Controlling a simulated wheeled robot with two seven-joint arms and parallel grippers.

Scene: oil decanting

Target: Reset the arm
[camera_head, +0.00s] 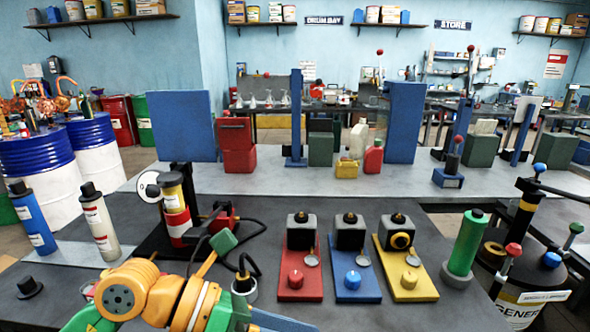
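My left arm (150,295), orange with green parts, comes in at the bottom left, bent low over the front of the dark bench. A small green piece (222,242) stands up beside it; I cannot tell if it belongs to my gripper. The fingers of my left gripper do not show clearly, so whether it is open or holding something cannot be told. My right arm and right gripper are not in view.
Red (300,278), blue (357,280) and yellow (408,278) plates with knobs stand mid-bench. Left are blue (33,220) and white (98,222) bottles; right, a green cylinder (466,245) and black drum (525,285).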

